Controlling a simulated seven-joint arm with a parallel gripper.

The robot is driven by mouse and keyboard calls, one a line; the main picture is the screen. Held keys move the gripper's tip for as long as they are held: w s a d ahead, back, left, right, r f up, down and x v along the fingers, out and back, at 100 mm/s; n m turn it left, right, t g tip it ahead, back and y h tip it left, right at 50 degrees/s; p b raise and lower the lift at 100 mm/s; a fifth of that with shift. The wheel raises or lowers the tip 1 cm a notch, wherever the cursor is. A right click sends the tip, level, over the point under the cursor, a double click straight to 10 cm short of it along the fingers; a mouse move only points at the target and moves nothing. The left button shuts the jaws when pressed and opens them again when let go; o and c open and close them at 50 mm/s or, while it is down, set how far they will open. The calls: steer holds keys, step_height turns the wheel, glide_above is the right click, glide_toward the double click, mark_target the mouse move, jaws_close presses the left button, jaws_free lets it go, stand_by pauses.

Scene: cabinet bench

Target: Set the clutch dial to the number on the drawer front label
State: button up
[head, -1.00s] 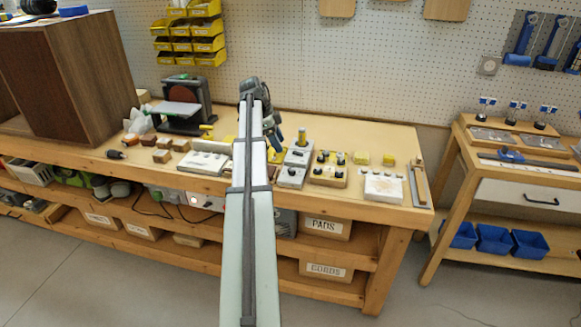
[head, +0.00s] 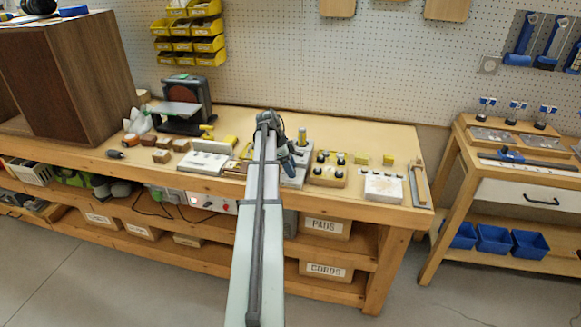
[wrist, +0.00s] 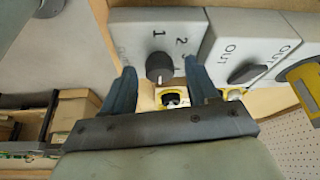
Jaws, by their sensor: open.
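A dark round dial (wrist: 158,67) sits on a pale grey box (wrist: 133,22) in the wrist view. The numbers 1 and 2 are readable beside it, and further marks are partly hidden by a finger. I cannot tell for certain which number its pointer faces. My gripper (wrist: 160,70) is open, with one blue finger on each side of the dial in the picture; contact is not clear. In the head view my gripper (head: 288,158) hangs over the bench's middle. A drawer front (head: 510,195) with a black handle shows at the right; I can read no label there.
Beside the dial is a grey box with a dark knob (wrist: 247,72) marked OUT. On the bench, a wooden block with black knobs (head: 328,170) and a white panel (head: 383,187) stand right of my gripper. A disc sander (head: 186,103) stands left.

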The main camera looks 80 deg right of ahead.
steer(key=c, duration=1)
steer(key=shift+c, duration=0.2)
steer(key=shift+a+n, duration=0.1)
steer(key=shift+n, duration=0.2)
steer(key=n+h, duration=0.1)
steer(key=n, duration=0.2)
steer(key=shift+s+a+n+h, duration=0.1)
steer(key=shift+n+h, duration=0.2)
steer(key=n+t, duration=0.1)
steer(key=n, duration=0.1)
steer(key=n+h, duration=0.1)
steer(key=n, duration=0.1)
steer(key=shift+s+a+t, duration=0.1)
steer(key=shift+t, duration=0.3)
steer(key=n, duration=0.2)
steer(key=n+t+h, duration=0.1)
steer(key=n, duration=0.2)
steer(key=shift+s+t, duration=0.1)
steer(key=shift+t, duration=0.2)
steer(key=shift+s+n+t, duration=0.1)
steer(key=shift+n+t, duration=0.8)
steer(key=shift+n, duration=1.4)
